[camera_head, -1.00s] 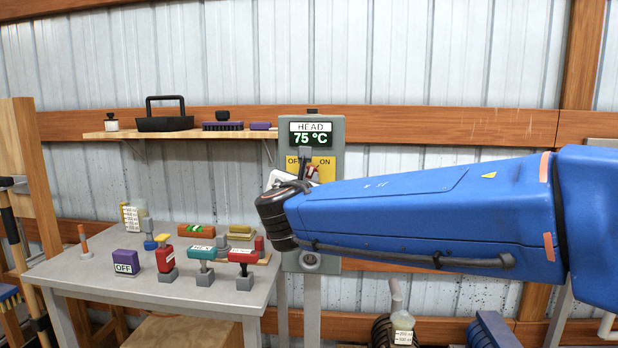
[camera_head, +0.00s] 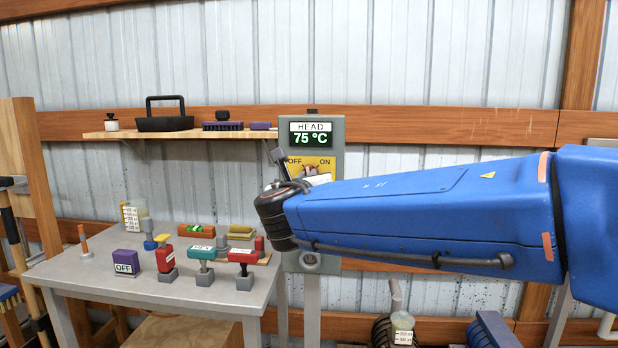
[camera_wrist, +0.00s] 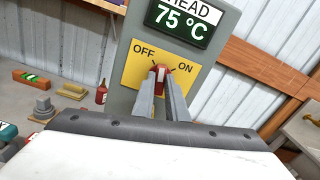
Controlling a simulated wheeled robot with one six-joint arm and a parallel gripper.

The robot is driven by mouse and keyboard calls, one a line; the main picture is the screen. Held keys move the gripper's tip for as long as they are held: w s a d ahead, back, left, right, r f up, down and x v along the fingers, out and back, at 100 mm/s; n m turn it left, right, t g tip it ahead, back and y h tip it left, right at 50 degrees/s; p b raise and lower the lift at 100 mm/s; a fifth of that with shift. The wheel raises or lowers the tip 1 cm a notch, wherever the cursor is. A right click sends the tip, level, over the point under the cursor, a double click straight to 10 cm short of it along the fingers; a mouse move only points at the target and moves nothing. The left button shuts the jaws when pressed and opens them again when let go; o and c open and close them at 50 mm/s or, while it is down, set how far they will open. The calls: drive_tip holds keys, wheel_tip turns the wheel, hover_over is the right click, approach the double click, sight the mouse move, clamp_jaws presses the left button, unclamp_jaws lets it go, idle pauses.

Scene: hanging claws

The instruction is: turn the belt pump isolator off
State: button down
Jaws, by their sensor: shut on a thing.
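The isolator is a rotary switch with a red handle (camera_wrist: 160,74) on a yellow plate (camera_wrist: 133,72) marked OFF at left and ON at right. My gripper (camera_wrist: 161,80) is shut on the red handle, with one grey finger on each side. In the wrist view the handle stands between the two marks; its exact setting is hard to tell. The plate sits on a grey panel box (camera_head: 338,128) below a display reading HEAD 75 °C (camera_head: 310,138). In the head view my wrist and arm hide the plate's lower part.
A grey table (camera_head: 120,287) at left carries several coloured handled tools and a purple block marked OFF (camera_head: 125,262). A wooden shelf (camera_head: 170,134) above holds a black tray-like item (camera_head: 165,122) and brushes. Open wall lies above my arm.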

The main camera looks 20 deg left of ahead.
drive_tip(key=shift+f+n, duration=0.1)
drive_tip(key=shift+n, duration=0.2)
drive_tip(key=n, duration=0.5)
drive_tip(key=c, duration=1.5)
unclamp_jaws()
drive_tip(key=shift+o, duration=0.3)
drive_tip(key=shift+s, duration=0.1)
drive_tip(key=v, duration=0.5)
drive_tip(key=shift+s, duration=0.45)
